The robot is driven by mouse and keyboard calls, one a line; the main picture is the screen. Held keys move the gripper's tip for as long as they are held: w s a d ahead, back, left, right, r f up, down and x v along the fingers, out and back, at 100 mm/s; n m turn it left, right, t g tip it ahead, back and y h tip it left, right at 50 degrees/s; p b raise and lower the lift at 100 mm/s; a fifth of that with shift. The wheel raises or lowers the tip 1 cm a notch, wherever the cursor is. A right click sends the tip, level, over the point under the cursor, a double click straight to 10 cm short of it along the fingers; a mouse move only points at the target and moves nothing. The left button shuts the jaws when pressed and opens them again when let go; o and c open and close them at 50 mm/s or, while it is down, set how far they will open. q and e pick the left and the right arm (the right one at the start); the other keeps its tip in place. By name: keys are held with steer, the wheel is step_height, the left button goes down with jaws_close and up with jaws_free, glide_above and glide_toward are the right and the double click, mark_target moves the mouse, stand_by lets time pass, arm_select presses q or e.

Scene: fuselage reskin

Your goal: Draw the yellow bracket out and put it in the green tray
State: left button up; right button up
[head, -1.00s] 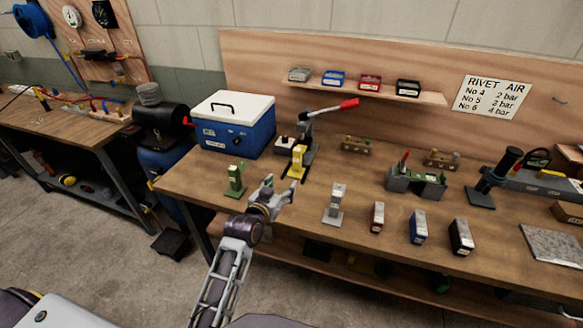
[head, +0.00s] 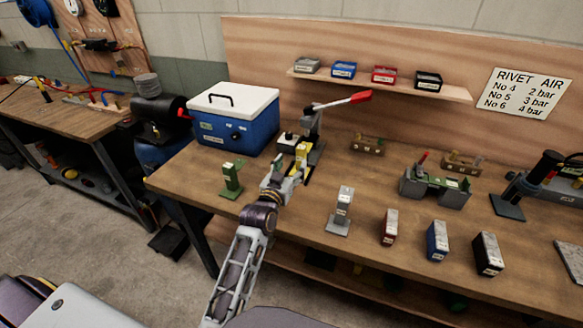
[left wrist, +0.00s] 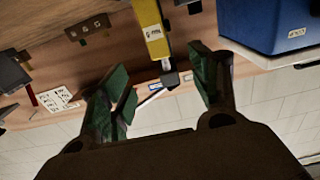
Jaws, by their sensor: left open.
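My left gripper is open and empty, close to the near side of the bracket. In the left wrist view the yellow bracket (left wrist: 151,28) shows ahead, between the lines of the two spread green-padded fingers (left wrist: 163,82); I see no clear contact. I cannot make out a green tray in these views. My right gripper is not in view.
A green bracket (head: 231,179) stands left of my gripper and a grey one (head: 342,212) to its right. The lever press (head: 312,130) and a blue cooler (head: 233,120) stand behind. Small bins line the shelf (head: 380,84). Red, blue and black boxes stand along the front right.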

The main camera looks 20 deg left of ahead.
mark_target(303, 146)
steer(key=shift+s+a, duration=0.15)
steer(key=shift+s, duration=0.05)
arm_select(q)
steer(key=shift+w, duration=0.1)
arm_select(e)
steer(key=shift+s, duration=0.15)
arm_select(q)
steer(key=shift+w+d+r, duration=0.1)
steer(key=shift+w, duration=2.5)
steer(key=shift+w+d, duration=0.1)
steer(key=shift+w, duration=4.05)
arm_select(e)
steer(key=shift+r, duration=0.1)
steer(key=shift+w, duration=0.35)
